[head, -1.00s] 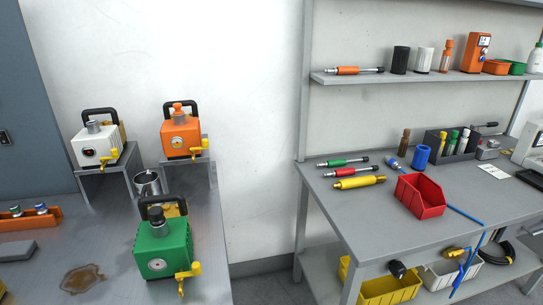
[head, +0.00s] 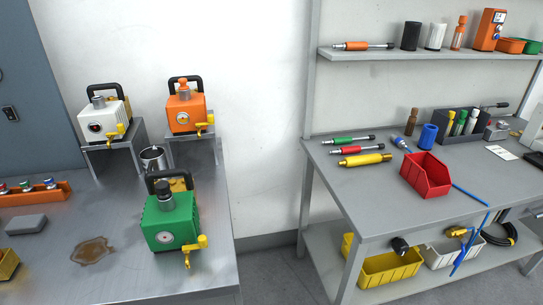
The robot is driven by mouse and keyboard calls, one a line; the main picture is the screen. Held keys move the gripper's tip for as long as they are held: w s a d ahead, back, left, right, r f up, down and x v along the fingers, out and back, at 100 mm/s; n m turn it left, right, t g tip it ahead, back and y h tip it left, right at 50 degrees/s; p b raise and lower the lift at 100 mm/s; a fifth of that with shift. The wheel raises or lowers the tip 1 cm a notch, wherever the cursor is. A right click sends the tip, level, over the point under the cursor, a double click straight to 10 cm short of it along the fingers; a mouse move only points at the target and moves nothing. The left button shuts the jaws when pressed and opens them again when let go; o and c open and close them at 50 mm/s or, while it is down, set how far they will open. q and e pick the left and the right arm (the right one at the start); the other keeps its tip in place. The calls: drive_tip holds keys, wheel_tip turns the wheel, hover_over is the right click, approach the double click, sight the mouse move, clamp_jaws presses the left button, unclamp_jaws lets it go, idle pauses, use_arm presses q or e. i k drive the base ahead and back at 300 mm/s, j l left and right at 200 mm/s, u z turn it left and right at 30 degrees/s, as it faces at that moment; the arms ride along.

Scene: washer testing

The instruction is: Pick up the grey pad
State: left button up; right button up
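A flat grey pad (head: 26,224) lies on the metal table at the left of the head view, in front of the orange tray. It lies behind a yellow bin at the lower left edge and to the left of a brown stain. Neither of my grippers shows in the head view.
On the left table (head: 130,283) stand a green pump (head: 172,222), a white pump (head: 104,118) and an orange pump (head: 187,112) on stands, a metal cup (head: 153,159), an orange tray (head: 40,198) and a yellow bin (head: 6,264). A brown stain (head: 93,250) marks the tabletop. A gap separates the right workbench (head: 375,205).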

sight(29, 224)
drive_tip(key=u, duration=1.7)
